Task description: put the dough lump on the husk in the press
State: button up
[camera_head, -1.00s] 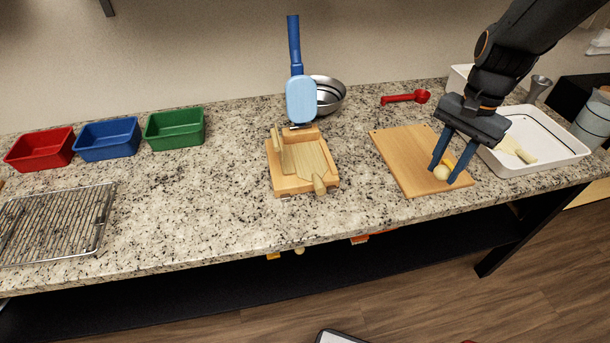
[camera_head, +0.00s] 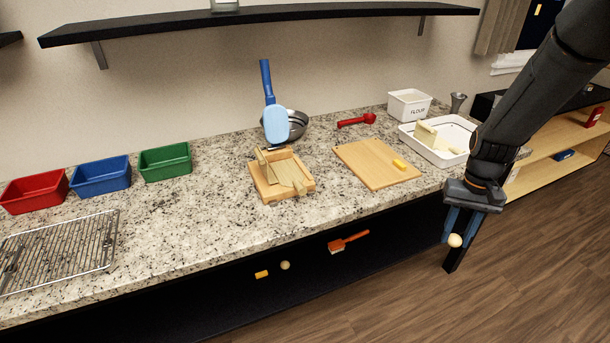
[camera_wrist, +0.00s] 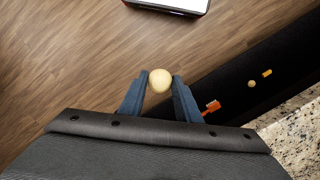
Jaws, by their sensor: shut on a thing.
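My gripper (camera_head: 455,240) is shut on a pale round dough lump (camera_head: 455,241), off the counter's front edge and over the floor. The wrist view shows the dough lump (camera_wrist: 160,80) between the two blue fingertips. The wooden press (camera_head: 272,192) stands on the counter, to the left of my gripper. Its light-blue lid with a blue handle (camera_head: 276,124) is swung up. A pale husk (camera_head: 288,171) lies in the press, with an end hanging over its front edge and a part standing up at the left.
A wooden board (camera_head: 368,163) with a yellow block (camera_head: 399,164) lies right of the press. A white tray (camera_head: 445,160), flour bin (camera_head: 409,106), red scoop (camera_head: 357,120) and steel bowl (camera_head: 297,126) stand behind or beside. An orange brush (camera_head: 347,241) is on the lower shelf.

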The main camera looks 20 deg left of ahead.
aim_at(288, 170)
jog(key=u, duration=0.8)
